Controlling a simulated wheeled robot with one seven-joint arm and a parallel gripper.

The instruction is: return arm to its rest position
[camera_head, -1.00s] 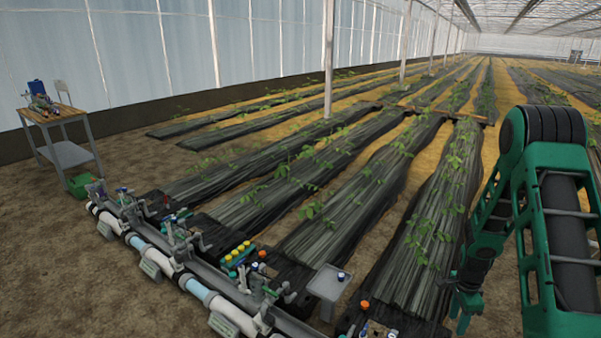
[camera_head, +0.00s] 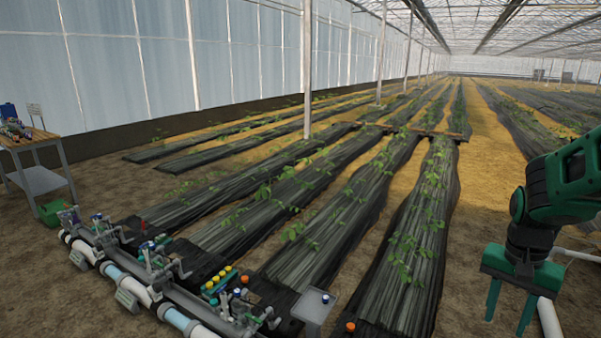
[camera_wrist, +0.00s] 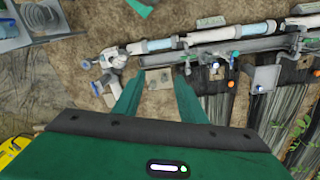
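My arm (camera_head: 560,190), green and black, is bent at the right edge of the head view. My gripper (camera_head: 508,308) hangs from it, pointing down, with its two green fingers spread and nothing between them. In the wrist view my gripper (camera_wrist: 157,88) also shows open and empty, above soil with a small pale plate (camera_wrist: 158,80) between the fingers, well below them. The rest of the arm lies outside the head view.
The pipe skid (camera_head: 150,288) with valves runs along the lower left. A small grey stand (camera_head: 313,306) is at its right end. A workbench (camera_head: 35,140) stands far left. White pipes (camera_head: 548,318) lie near my gripper. Crop rows fill the middle.

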